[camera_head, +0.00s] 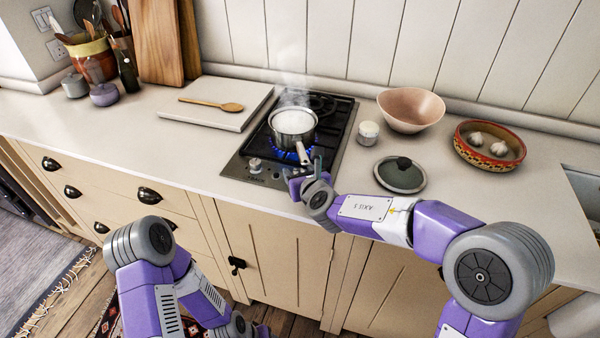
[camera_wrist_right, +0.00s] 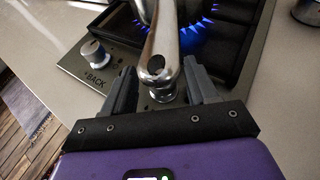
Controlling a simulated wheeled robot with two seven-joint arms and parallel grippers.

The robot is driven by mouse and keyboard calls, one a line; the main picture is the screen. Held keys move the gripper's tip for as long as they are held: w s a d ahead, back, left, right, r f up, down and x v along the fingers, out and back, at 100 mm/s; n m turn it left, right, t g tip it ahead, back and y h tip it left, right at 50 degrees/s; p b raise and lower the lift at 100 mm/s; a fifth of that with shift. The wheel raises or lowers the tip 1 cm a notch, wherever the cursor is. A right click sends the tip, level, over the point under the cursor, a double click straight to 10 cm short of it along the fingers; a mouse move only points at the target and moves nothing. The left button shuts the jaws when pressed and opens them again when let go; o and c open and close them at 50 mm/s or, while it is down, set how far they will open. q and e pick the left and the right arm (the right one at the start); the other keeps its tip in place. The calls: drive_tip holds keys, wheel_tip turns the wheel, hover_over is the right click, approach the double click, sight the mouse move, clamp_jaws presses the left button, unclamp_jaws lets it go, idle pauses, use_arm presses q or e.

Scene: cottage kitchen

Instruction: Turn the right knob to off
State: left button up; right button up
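The right knob (camera_wrist_right: 163,93) is a small metal knob on the hob's front panel, partly hidden under the saucepan handle (camera_wrist_right: 165,50) in the right wrist view. My right gripper (camera_wrist_right: 160,75) is open, with one dark finger on each side of the knob and handle end and gaps visible. In the head view my right gripper (camera_head: 304,176) is at the hob's front edge and hides the knob. The left knob (camera_wrist_right: 94,51), marked BACK, stands left of the fingers. Blue flame (camera_head: 284,153) burns under the saucepan (camera_head: 293,123). My left arm is low; its gripper is barely visible.
The steaming saucepan's handle reaches forward over the right knob. A board (camera_head: 205,114) with a wooden spoon (camera_head: 215,104) lies left.

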drive_tip(key=c, duration=1)
drive_tip(key=shift+o, duration=0.2)
drive_tip(key=shift+a+m+h, duration=0.1)
drive_tip(key=shift+m+h, duration=0.2)
drive_tip(key=shift+a+m+h+p, duration=0.1)
drive_tip(key=shift+m+h+p, duration=0.4)
drive_tip(key=shift+p, duration=0.05)
drive_tip(key=m+h+p, duration=0.1)
drive_tip(key=h, duration=0.1)
drive_tip(key=m+h, duration=0.2)
drive_tip(key=shift+a+t+p, duration=0.2)
drive_tip(key=shift+t+p, duration=0.1)
drive_tip(key=shift+p, duration=0.1)
drive_tip(key=m+h+p, duration=0.2)
drive_tip(key=m+h, duration=0.1)
drive_tip(key=shift+a+r+g, duration=0.1)
drive_tip(key=shift+r+g, duration=0.05)
drive_tip(key=shift+g, duration=0.25)
drive_tip(key=m+g+h+p, duration=0.1)
drive_tip(key=m+h+p, duration=0.1)
drive_tip(key=p, duration=0.1)
drive_tip(key=m+g+h+p, duration=0.2)
drive_tip(key=m+h+p, duration=0.1)
drive_tip(key=shift+w+a+m+h, duration=0.15)
drive_tip(key=shift+a+m+h, duration=0.05)
drive_tip(key=shift+m+h, duration=0.1)
drive_tip(key=shift+w+m+g+h+p, duration=0.15)
drive_tip(key=shift+m+g+h+p, duration=0.95)
drive_tip(key=shift+m+g+p, duration=0.7)
drive_tip(key=shift+g, duration=0.5)
